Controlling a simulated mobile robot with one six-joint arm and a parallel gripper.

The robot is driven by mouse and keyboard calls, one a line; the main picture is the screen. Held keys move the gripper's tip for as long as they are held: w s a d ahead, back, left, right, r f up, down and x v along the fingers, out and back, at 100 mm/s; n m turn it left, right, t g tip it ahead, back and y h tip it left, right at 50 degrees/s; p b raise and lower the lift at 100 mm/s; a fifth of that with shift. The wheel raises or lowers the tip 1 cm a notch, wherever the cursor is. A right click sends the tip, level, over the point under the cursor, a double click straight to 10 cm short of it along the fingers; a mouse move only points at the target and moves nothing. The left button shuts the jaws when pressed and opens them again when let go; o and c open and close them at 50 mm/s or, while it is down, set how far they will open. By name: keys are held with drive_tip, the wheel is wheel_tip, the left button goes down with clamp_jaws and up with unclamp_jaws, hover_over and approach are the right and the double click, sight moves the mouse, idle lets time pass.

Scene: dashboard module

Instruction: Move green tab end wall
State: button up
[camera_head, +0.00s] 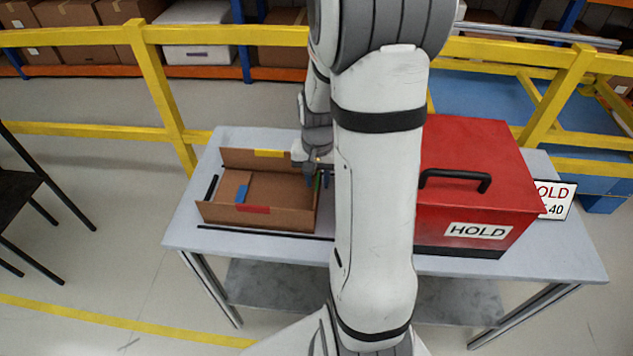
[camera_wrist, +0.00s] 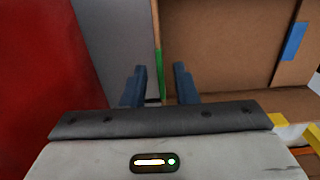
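The green tab (camera_wrist: 160,75) marks the top edge of the cardboard end wall (camera_wrist: 156,25) on the right side of the open box (camera_head: 270,186). In the wrist view this wall is seen nearly edge-on. My gripper (camera_wrist: 160,82) is open, with one blue finger on each side of the green tab and a gap visible to each. In the head view my gripper (camera_head: 318,182) is at the box's right side, and the green tab (camera_head: 317,181) shows only as a sliver. My arm hides part of that side.
Blue (camera_head: 242,194), yellow (camera_head: 270,153) and red (camera_head: 253,209) tabs mark the other flaps. Black strips (camera_head: 265,232) lie beside the box on the grey table (camera_head: 190,225). A red HOLD case (camera_head: 475,185) stands to the right, leaving a narrow grey strip.

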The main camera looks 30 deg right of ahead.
drive_tip(key=shift+f, duration=1.1)
clamp_jaws()
idle(0.7)
